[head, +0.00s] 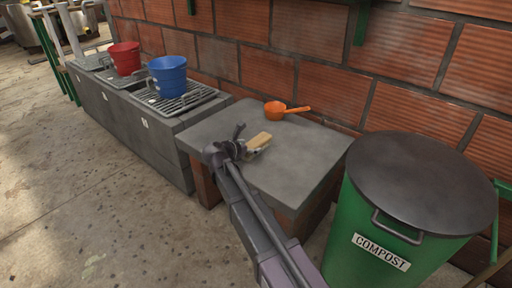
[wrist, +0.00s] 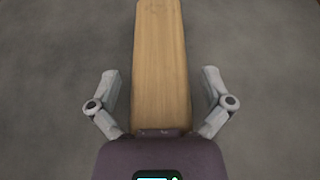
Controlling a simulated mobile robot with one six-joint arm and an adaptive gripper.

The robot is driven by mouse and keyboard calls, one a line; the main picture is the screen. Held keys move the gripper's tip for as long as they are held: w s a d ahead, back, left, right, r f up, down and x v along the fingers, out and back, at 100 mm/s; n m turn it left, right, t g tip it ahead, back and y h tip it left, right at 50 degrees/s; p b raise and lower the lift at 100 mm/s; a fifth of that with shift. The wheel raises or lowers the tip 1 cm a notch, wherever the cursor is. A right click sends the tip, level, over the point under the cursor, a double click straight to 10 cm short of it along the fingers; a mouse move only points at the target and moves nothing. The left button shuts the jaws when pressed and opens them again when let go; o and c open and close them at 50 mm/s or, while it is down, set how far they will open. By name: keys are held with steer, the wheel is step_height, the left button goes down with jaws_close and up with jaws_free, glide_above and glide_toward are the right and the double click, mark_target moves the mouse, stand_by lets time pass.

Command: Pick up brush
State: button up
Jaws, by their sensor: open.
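The brush shows a tan wooden block (head: 259,141) on the grey table top, with a paler part along its lower edge in the head view. In the wrist view the wooden block (wrist: 160,65) runs up the middle of the picture. My gripper (head: 242,144) is at the block's left end in the head view. In the wrist view my gripper (wrist: 160,88) is open, with one finger on each side of the block. A gap shows between each fingertip and the wood. The block's near end is hidden by the gripper body.
The grey table (head: 312,160) also holds an orange scoop (head: 277,108) at the back. A green compost bin (head: 385,235) with a dark lid stands to the right. A blue bucket (head: 168,77) and a red bucket (head: 125,58) stand on grates at left. A brick wall (head: 310,85) is behind.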

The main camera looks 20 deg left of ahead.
mark_target(250, 145)
steer(key=c, duration=1.1)
steer(key=shift+r, duration=0.1)
steer(key=shift+c, duration=0.2)
step_height(250, 145, up, 3)
steer(key=p, duration=0.3)
steer(key=shift+r, duration=0.15)
steer(key=s+d, duration=0.3)
steer(key=s, duration=0.1)
steer(key=s+d+r+p, duration=0.1)
steer(key=s+d, duration=0.2)
steer(key=s, duration=0.1)
steer(key=s+d+p, duration=0.1)
steer(key=s+d, duration=0.2)
steer(key=s, duration=0.1)
steer(key=shift+s+d+r, duration=0.25)
steer(key=shift+s+d, duration=0.1)
steer(key=shift+d, duration=0.05)
